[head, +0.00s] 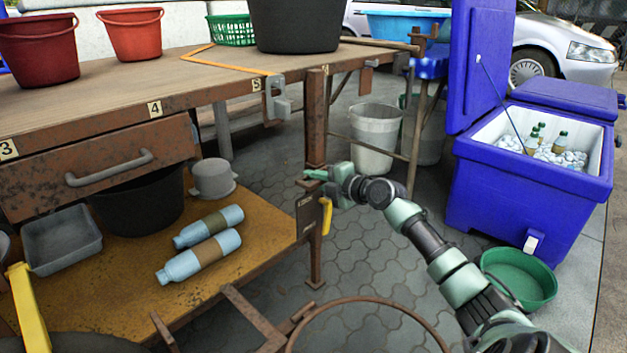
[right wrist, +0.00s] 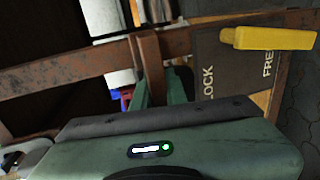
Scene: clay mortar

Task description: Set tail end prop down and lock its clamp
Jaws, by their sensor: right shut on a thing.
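The tail end prop (head: 314,125) is a rusty upright post at the table's right end. Its foot plate (head: 315,284) is low by the paving; I cannot tell whether it touches. My right gripper (head: 318,180) is at mid-height on the post, shut on it, and the rusty post (right wrist: 150,62) shows between the fingers in the right wrist view. The clamp's yellow lever (head: 326,216) hangs down beside a dark plate (head: 307,214), just below the gripper. In the right wrist view the lever (right wrist: 268,38) lies by the word FREE, away from LOCK. My left gripper is out of view.
The table (head: 120,80) holds red buckets and a black tub. Its lower shelf (head: 250,240) carries two bottles (head: 205,255). A blue cooler (head: 530,180), green basin (head: 518,278) and pale bucket (head: 376,135) stand right. A rusty hoop (head: 365,302) is in front.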

